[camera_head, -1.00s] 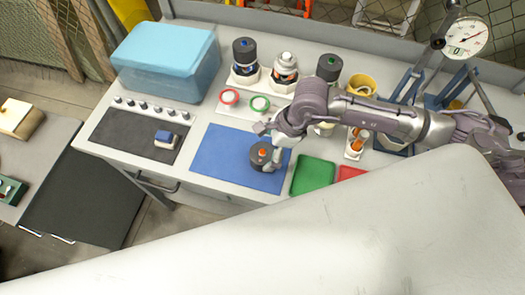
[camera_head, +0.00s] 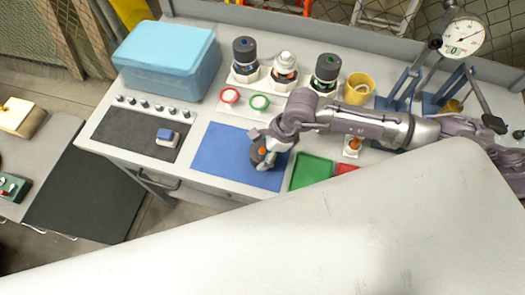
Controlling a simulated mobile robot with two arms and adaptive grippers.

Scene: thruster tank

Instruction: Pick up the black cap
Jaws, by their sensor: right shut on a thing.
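The black cap (camera_head: 256,157), a dark round piece with an orange centre, is at the right part of the blue mat (camera_head: 221,158). My right gripper (camera_head: 266,153) reaches in from the right and is shut on the cap, covering much of its right side. The cap looks tilted. I cannot tell whether it still touches the mat. Other dark-topped pieces, one with a blue centre (camera_head: 244,48) and one with a green centre (camera_head: 327,66), stand in white holders at the back. My left gripper is not in view.
A light blue box (camera_head: 165,65) stands at the back left. A black mat with a small blue-white block (camera_head: 166,137) lies left of the blue mat. A green tray (camera_head: 311,172), yellow cup (camera_head: 358,88) and dial gauge (camera_head: 463,37) are to the right.

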